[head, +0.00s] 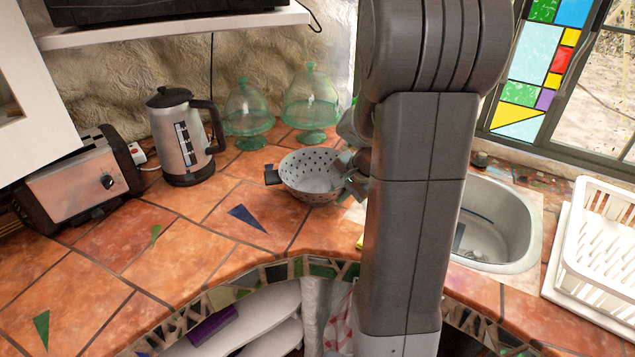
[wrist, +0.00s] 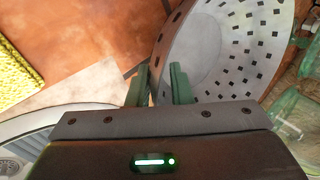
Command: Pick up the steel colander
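The steel colander (head: 310,190), a grey bowl with dark holes and a dark handle at its left, stands upright on the tiled counter in the head view. My gripper (head: 350,178) is at its right rim, partly hidden by my arm. In the wrist view the colander (wrist: 230,50) fills the upper right. My gripper's two green fingers (wrist: 159,84) are apart there. The left finger appears outside the colander's rim and the right finger overlaps its inside, with the wall between them. A gap shows between the fingers. Contact with the wall cannot be told.
A kettle (head: 183,140) and toaster (head: 80,185) stand left of the colander. Two green glass cake stands (head: 248,108) are behind it. The sink (head: 500,225) and a white dish rack (head: 605,250) are at the right. A yellow sponge (wrist: 18,60) lies nearby. The front-left counter is mostly clear.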

